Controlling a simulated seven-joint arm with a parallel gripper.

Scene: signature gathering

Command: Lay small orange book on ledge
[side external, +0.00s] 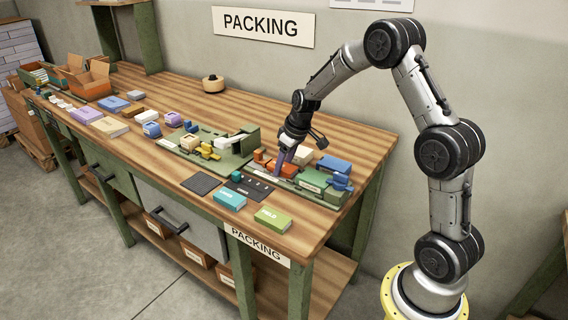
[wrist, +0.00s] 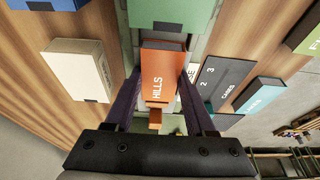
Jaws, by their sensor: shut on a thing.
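The orange book (wrist: 165,68), with HILLS on its spine, lies between the two dark purple fingers of my gripper (wrist: 160,84) in the wrist view. My gripper is shut on it. In the side external view my gripper (side external: 285,160) points down at the right end of the table, with orange (side external: 288,170) showing beside its fingers, low over a green tray (side external: 322,199). I cannot tell whether the book touches the surface below. A smaller orange block (wrist: 155,118) shows nearer the wrist. I cannot tell which surface is the ledge.
A green book (wrist: 170,14) lies just beyond the orange one in the wrist view. A cream book (wrist: 78,70) is at left. A dark numbered board (wrist: 222,80) and a teal book (wrist: 260,95) are at right. Bare wood (side external: 225,100) lies behind the tray row.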

